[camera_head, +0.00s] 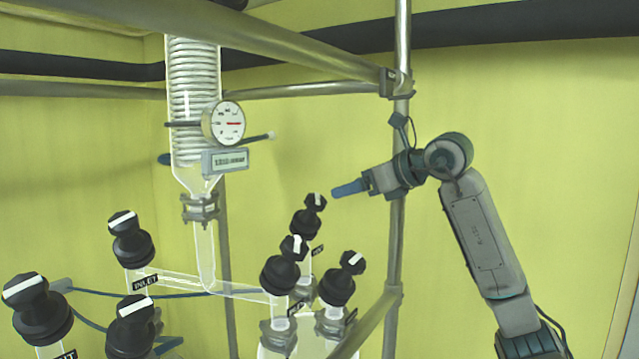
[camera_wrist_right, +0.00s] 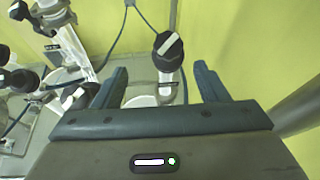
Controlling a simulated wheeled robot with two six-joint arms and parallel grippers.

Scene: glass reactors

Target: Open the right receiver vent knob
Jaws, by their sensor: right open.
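Several black valve knobs with white stripes stand in the lower part of the head view. The right cluster has a back knob (camera_head: 309,217), a front left knob (camera_head: 284,266) and a front right knob (camera_head: 341,279). Their labels are partly hidden, so I cannot tell which one is the right receiver vent knob. My right gripper (camera_head: 340,191) is just right of and slightly above the back knob, apart from it. In the wrist view, my right gripper (camera_wrist_right: 160,80) is open and empty, with one black knob (camera_wrist_right: 168,46) showing in the gap, beyond the fingertips. My left gripper is not in view.
A glass condenser coil (camera_head: 193,95) with a round gauge (camera_head: 224,123) hangs at the upper left. A metal frame post (camera_head: 401,150) stands behind my right arm. More black knobs (camera_head: 130,240) stand at the left, one by an inlet label (camera_head: 145,283). The yellow wall has clear space.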

